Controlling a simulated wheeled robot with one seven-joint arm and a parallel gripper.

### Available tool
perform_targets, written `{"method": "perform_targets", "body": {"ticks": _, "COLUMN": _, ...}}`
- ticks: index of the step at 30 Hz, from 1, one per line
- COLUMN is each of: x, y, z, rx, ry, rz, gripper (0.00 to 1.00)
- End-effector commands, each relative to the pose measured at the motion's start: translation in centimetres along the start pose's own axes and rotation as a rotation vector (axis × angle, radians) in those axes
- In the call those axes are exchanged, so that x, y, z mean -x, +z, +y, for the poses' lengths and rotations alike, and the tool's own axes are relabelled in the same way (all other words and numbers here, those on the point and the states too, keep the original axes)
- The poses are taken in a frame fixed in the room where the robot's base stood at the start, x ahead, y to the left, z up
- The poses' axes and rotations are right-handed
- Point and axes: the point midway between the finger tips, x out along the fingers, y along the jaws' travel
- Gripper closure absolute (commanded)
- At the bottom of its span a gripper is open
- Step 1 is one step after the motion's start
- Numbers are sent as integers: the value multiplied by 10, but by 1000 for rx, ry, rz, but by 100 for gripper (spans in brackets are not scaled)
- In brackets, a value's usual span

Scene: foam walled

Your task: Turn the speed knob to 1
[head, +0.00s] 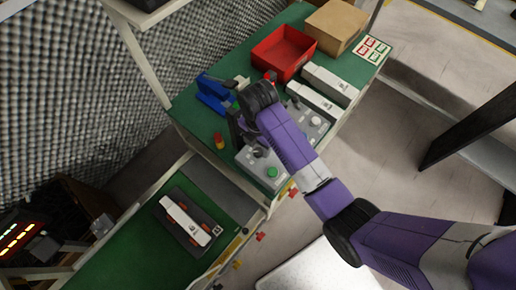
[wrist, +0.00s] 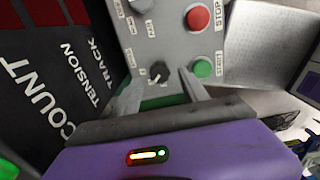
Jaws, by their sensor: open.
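A grey control panel (wrist: 172,40) carries a small dark knob (wrist: 158,71) with a light pointer mark. The label beside it is too small to read, so I cannot tell for sure that it is the speed knob. My gripper (wrist: 158,84) is open, with one finger on each side of the dark knob and nothing visibly held. I cannot tell whether the fingers touch it. In the head view my gripper (head: 236,128) is over the near part of the panel (head: 247,158), which my arm partly hides.
A green START button (wrist: 202,68) is close beside the right finger, with a red STOP button (wrist: 198,17) above. A lighter knob (wrist: 141,5) is at the top edge. A red bin (head: 283,52), cardboard box (head: 336,25) and blue object (head: 213,95) stand on the green bench.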

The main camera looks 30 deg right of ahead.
Motion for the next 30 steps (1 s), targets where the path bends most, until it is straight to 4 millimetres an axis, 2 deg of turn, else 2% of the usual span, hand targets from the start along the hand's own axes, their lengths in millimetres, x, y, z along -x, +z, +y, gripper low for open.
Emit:
{"method": "perform_targets", "body": {"ticks": 3, "x": -17, "y": 0, "z": 0, "rx": 0, "ry": -1, "rz": 0, "gripper": 48}}
{"method": "perform_targets", "body": {"ticks": 7, "x": -28, "y": 0, "z": 0, "rx": -1, "ry": 0, "rz": 0, "gripper": 48}}
{"method": "perform_targets", "body": {"ticks": 17, "x": -32, "y": 0, "z": 0, "rx": -1, "ry": 2, "rz": -1, "gripper": 48}}
{"method": "perform_targets", "body": {"ticks": 20, "x": -32, "y": 0, "z": 0, "rx": -1, "ry": 2, "rz": -1, "gripper": 63}}
{"method": "perform_targets", "body": {"ticks": 25, "x": -32, "y": 0, "z": 0, "rx": -1, "ry": 2, "rz": -1, "gripper": 97}}
{"method": "perform_targets", "body": {"ticks": 26, "x": -32, "y": 0, "z": 0, "rx": -1, "ry": 2, "rz": -1, "gripper": 100}}
{"method": "perform_targets", "body": {"ticks": 30, "x": -32, "y": 0, "z": 0, "rx": -4, "ry": 1, "rz": -1, "gripper": 100}}
